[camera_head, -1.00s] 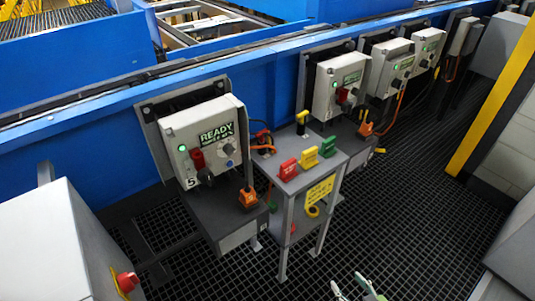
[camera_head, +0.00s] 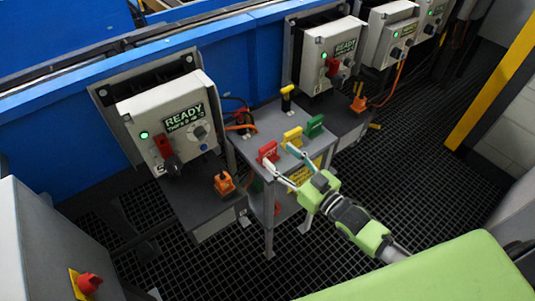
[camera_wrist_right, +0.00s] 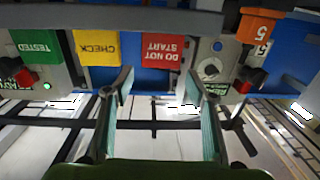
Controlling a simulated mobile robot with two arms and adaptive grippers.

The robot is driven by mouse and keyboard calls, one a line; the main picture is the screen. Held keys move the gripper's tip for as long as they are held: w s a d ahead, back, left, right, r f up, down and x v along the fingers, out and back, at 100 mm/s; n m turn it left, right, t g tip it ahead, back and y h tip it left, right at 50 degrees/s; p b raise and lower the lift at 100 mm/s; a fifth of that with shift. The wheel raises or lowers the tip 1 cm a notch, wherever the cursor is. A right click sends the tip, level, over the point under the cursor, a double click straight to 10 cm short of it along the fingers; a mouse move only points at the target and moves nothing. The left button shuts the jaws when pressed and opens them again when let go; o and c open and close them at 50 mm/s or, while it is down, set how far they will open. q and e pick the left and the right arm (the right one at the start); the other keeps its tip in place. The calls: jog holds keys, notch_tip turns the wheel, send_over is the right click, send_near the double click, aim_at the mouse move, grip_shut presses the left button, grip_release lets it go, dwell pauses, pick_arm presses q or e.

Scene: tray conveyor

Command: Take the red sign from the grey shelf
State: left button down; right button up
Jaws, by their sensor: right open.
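The red sign (camera_head: 267,152) stands upright on the front edge of the grey shelf (camera_head: 262,120), left of a yellow sign (camera_head: 291,137) and a green sign (camera_head: 315,126). In the right wrist view the red sign (camera_wrist_right: 168,50) shows upside down and reads "DO NOT START". My right gripper (camera_head: 275,156) is open, with its fingertips close to the front of the red sign. In the wrist view its fingers (camera_wrist_right: 158,82) lie to both sides of the red sign's lower picture edge. I cannot tell whether they touch it. My left gripper is out of view.
A control box with a READY display (camera_head: 175,120) stands left of the shelf. An orange padlock-like item (camera_head: 224,183) sits below it. A yellow-and-black item (camera_head: 287,98) stands at the shelf's back. The dark grating floor in front is open.

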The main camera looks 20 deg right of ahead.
aim_at(270, 148)
jog(key=shift+x, duration=0.9)
jog(key=x, duration=0.4)
jog(key=shift+w+a+f, duration=0.1)
jog(key=shift+w+a, duration=0.05)
jog(key=shift+w, duration=0.05)
jog(key=c, duration=1)
